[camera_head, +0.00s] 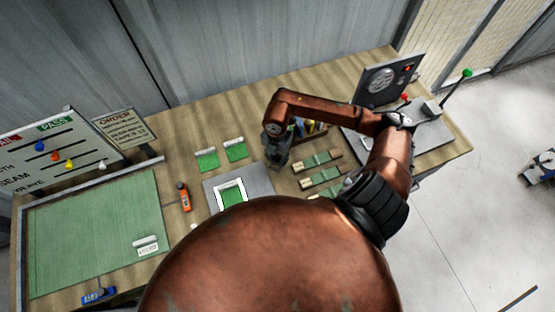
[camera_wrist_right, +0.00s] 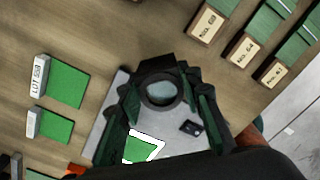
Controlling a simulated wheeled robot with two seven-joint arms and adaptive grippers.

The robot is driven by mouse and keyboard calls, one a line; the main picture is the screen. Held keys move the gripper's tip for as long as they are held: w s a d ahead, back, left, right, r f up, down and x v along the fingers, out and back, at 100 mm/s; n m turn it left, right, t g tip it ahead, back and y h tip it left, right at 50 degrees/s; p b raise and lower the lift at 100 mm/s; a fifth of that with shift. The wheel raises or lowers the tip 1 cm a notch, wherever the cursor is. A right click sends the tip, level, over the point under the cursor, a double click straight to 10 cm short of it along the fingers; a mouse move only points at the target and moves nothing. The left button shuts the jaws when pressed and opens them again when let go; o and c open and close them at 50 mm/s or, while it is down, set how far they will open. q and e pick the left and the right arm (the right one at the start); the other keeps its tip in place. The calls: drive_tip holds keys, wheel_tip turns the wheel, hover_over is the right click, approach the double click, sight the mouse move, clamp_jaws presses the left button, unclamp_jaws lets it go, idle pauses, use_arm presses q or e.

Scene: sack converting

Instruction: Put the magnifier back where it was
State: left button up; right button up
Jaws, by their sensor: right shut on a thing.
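My right gripper (camera_head: 277,160) reaches over the middle of the table, right of the grey plate (camera_head: 257,184). In the right wrist view the gripper (camera_wrist_right: 165,100) is shut on the magnifier (camera_wrist_right: 161,91), a dark round ring with a clear lens between its fingers. The grey plate (camera_wrist_right: 110,108) lies below the fingers. A green swatch in a white frame (camera_wrist_right: 142,148) and a small black item (camera_wrist_right: 190,127) lie on it. In the head view the gripper hides the magnifier. My left gripper is not in view.
Two green cards (camera_head: 207,160) lie behind the plate. Several tagged green samples (camera_head: 320,177) lie to its right. An orange tool (camera_head: 184,197) and a green mat (camera_head: 95,235) are at left. A machine with a dark panel (camera_head: 390,80) stands at the right end.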

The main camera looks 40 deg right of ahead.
sight(277, 160)
drive_tip(key=shift+w+d+f, duration=0.2)
drive_tip(key=shift+d+f, duration=0.1)
drive_tip(key=shift+f, duration=0.15)
wheel_tip(277, 160, down, 3)
drive_tip(key=shift+f+p, duration=0.1)
drive_tip(key=shift+p, duration=0.4)
drive_tip(key=shift+f, duration=0.2)
drive_tip(key=o, duration=1.2)
drive_tip(key=shift+o, duration=0.2)
drive_tip(key=shift+r, duration=0.2)
